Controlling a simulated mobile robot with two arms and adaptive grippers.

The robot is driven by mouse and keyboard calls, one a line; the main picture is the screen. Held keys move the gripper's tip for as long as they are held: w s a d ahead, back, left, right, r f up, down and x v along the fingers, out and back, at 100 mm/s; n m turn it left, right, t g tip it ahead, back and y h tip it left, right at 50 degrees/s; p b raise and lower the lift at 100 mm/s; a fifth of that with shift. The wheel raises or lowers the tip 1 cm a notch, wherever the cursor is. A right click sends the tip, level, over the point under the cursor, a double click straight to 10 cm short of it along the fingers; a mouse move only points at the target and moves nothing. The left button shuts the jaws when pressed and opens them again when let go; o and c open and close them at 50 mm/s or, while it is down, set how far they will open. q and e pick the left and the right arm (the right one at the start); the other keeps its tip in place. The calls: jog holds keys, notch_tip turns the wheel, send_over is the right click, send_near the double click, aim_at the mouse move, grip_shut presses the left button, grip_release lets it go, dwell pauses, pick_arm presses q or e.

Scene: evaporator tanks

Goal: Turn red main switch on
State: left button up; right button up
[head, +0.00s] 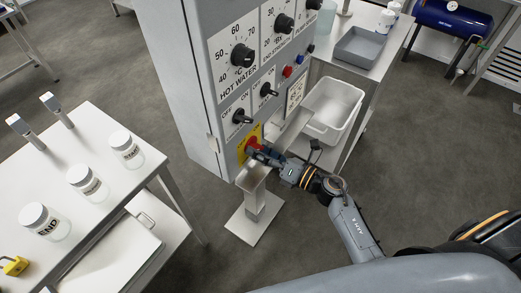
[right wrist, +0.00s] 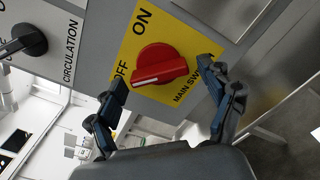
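The red main switch (head: 253,144) is a rotary knob on a yellow plate (right wrist: 182,28) low on the grey control cabinet. In the right wrist view the red knob (right wrist: 160,66) fills the middle, its white line pointing to the OFF side; ON is printed above it. My right gripper (head: 262,153) is in front of the switch. In the right wrist view its two fingers (right wrist: 164,79) are apart, one on each side of the knob, with visible gaps to it. In the head view the gripper partly hides the knob. My left gripper is not in view.
Black rotary knobs, including circulation (right wrist: 22,42), sit near the switch. A metal chute (head: 254,178) stands just below it. A white bin (head: 335,103) is on the rack at right. A table with jars (head: 90,180) stands at left. Grey floor lies open between.

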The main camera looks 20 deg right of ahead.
jog(key=c, duration=0.9)
jog(key=shift+m, duration=0.3)
jog(key=m+p, duration=0.2)
jog(key=shift+r+m, duration=0.15)
jog(key=shift+m, duration=0.25)
jog(key=m+p, duration=0.2)
jog(key=m, duration=0.3)
jog(key=m+p, duration=0.2)
jog(key=m, duration=0.3)
jog(key=shift+r, duration=0.1)
jog(key=shift+m+p, duration=0.65)
jog(key=shift+m, duration=1.65)
